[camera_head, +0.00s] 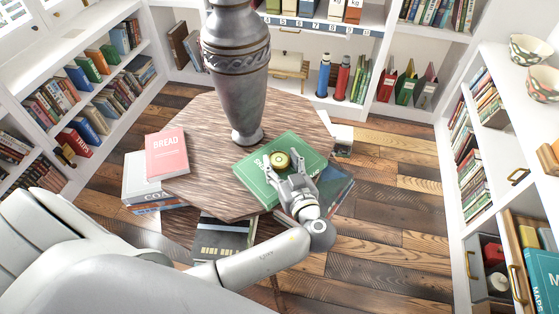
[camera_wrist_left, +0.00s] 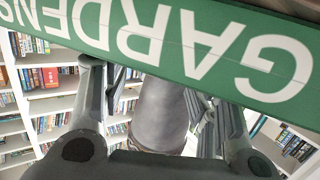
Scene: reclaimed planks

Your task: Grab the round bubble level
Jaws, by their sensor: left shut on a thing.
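The round bubble level (camera_head: 280,159) is a small brass-coloured disc with a yellow-green face. In the head view it shows over the top of the green book (camera_head: 247,172); I cannot tell if it touches the cover. My left gripper (camera_head: 282,164) comes from the near side, with a finger on each side of the level, shut on it. In the left wrist view, the green book's lettered spine (camera_wrist_left: 185,45) crosses the top, upside down. The gripper's fingers (camera_wrist_left: 152,90) show below it there, and the level is not visible. My right gripper is not in view.
A tall grey metal vase (camera_head: 236,75) stands on the round wooden table (camera_head: 200,115), behind the green book. White bookshelves (camera_head: 465,120) surround the wooden floor.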

